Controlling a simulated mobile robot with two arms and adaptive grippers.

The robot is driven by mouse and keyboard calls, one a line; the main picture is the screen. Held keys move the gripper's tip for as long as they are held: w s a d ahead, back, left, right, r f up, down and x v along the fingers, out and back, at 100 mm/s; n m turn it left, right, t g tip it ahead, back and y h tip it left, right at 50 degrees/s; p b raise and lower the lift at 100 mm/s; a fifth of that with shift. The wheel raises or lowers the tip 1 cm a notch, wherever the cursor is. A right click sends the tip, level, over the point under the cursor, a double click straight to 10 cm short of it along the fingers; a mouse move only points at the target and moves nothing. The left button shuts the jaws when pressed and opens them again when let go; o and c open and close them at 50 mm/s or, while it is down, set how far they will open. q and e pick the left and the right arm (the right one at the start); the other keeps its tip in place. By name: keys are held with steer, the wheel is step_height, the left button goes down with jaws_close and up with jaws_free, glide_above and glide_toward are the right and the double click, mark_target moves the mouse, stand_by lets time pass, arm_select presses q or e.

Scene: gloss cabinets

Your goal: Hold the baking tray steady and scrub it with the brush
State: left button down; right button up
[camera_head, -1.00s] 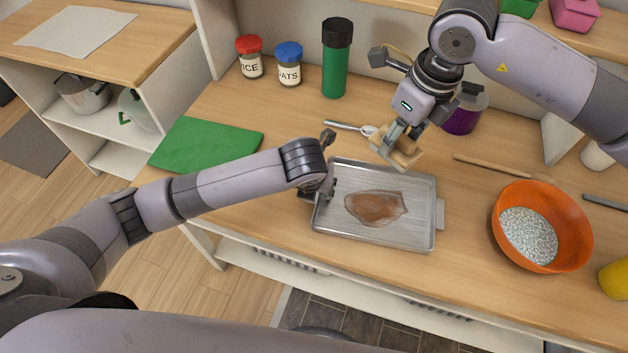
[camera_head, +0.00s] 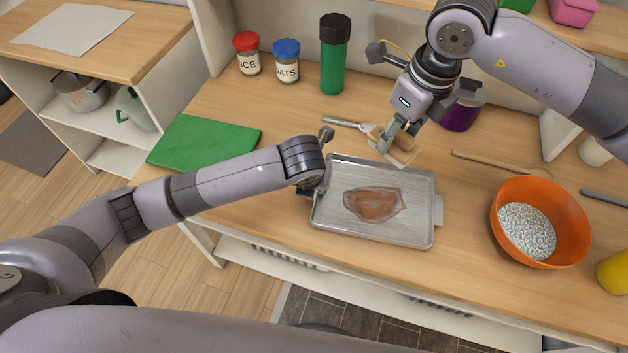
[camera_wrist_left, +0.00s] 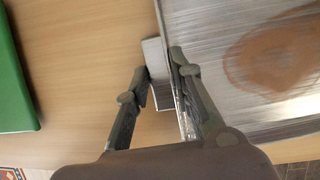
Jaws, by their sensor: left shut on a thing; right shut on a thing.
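The metal baking tray (camera_head: 330,225) lies flat on the wooden counter, with a brown stain (camera_head: 374,204) in its middle. In the left wrist view the tray (camera_wrist_left: 210,30) shows at the right with part of the stain. My left gripper (camera_head: 318,187) is shut on the tray's left side; in the left wrist view its fingers (camera_wrist_left: 158,80) straddle the handle and rim there. My right gripper (camera_head: 398,140) is shut on the wooden brush (camera_head: 404,151), held above the tray's back edge. The brush's underside is hidden.
An orange bowl (camera_head: 566,223) of pale grains stands right of the tray, with a wooden spoon (camera_head: 490,162) behind it. A green mat (camera_head: 203,143) lies at left. Jars (camera_head: 287,66) and a green bottle (camera_head: 333,60) stand at the back.

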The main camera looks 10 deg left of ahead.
stand_by(0.4)
step_height(320, 180, down, 11)
steer(key=n+g, duration=0.1)
steer(key=n, duration=0.6)
glide_above(371, 200)
steer(key=shift+d+f, duration=0.2)
steer(key=shift+f, duration=1)
steer(key=shift+d+f, duration=0.2)
steer(key=shift+f, duration=0.95)
steer(key=shift+f, duration=1.7)
